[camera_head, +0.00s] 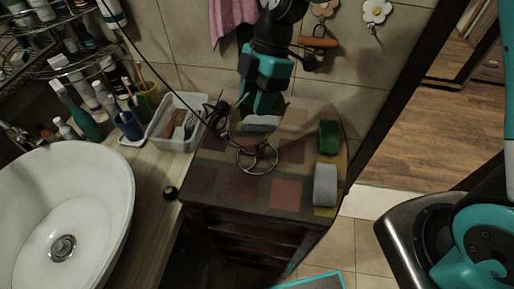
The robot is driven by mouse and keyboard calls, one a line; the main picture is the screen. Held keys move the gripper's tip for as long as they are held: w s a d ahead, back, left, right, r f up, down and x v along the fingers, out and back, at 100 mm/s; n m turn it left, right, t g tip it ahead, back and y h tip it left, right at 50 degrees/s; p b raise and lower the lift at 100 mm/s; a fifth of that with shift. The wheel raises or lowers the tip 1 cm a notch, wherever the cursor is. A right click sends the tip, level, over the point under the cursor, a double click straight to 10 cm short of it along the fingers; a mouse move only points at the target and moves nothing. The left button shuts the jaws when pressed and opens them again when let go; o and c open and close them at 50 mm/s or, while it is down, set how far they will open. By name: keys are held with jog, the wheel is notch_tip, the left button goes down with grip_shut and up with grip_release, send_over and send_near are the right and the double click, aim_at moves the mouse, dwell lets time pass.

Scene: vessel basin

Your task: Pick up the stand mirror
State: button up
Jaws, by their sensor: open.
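The stand mirror (257,159) stands upright on the tiled top of a dark wooden cabinet (247,190). Its round wire base shows clearly, and its glass rises above the base with a grey reflection in it. My gripper (262,106), teal and black, reaches down from above to the upper part of the mirror. Its jaws are open and overlap the mirror's top in this view. The gripper hides the mirror's upper edge, and I cannot tell whether the fingers touch it.
A green sponge (329,137) and a grey block (325,184) lie on the cabinet's right side. A white bin (174,122), cups and bottles stand to the left, by the white basin (62,215). A cable runs down close to the mirror's left. The cabinet's front is clear.

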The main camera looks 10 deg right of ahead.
jog(key=shift+s+a+f, duration=0.1)
jog(key=shift+s+f, duration=0.05)
jog(key=shift+f, duration=0.3)
jog(key=shift+c, duration=0.2)
grip_shut()
